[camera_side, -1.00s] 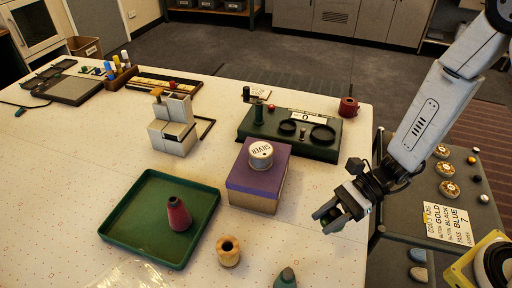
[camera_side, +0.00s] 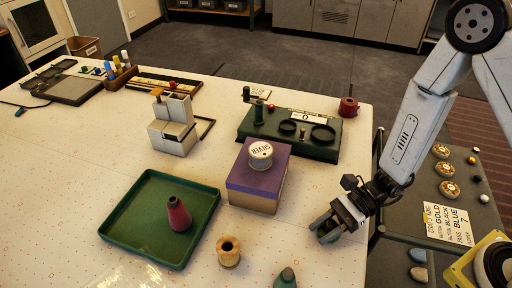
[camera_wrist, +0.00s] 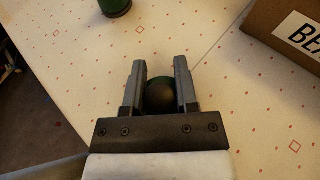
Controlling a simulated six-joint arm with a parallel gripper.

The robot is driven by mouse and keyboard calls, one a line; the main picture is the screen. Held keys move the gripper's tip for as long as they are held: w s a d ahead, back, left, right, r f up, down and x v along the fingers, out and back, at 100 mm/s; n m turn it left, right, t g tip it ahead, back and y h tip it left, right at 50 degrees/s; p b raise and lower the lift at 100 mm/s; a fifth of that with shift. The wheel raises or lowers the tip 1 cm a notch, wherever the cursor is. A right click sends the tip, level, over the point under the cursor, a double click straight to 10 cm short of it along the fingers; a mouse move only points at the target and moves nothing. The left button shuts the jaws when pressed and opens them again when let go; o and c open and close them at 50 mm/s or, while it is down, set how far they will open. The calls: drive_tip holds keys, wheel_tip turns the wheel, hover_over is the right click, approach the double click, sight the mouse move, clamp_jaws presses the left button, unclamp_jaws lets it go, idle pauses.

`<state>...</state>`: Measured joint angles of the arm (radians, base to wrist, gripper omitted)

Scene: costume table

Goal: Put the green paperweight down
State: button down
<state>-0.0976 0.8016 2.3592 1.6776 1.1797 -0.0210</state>
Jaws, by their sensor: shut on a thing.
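My gripper (camera_side: 326,232) is low over the right edge of the white table (camera_side: 318,262), to the right of the purple-lidded box. In the wrist view my gripper (camera_wrist: 160,85) is shut on the green paperweight (camera_wrist: 160,95), a dark rounded dome between the two fingers. In the side view the fingers hide most of it. I cannot tell whether its underside touches the table.
The purple-lidded box (camera_side: 258,178) carries a white SILVER spool (camera_side: 260,155). A green tray (camera_side: 135,195) holds a red cone (camera_side: 178,214). A wooden spool (camera_side: 229,252) and a green cone (camera_side: 286,279) stand in front. The tabletop around my gripper is clear.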

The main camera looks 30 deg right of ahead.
drive_tip(key=shift+f, duration=0.1)
drive_tip(key=shift+c, duration=1.9)
unclamp_jaws()
drive_tip(key=shift+v, duration=6.05)
drive_tip(key=shift+s, duration=0.1)
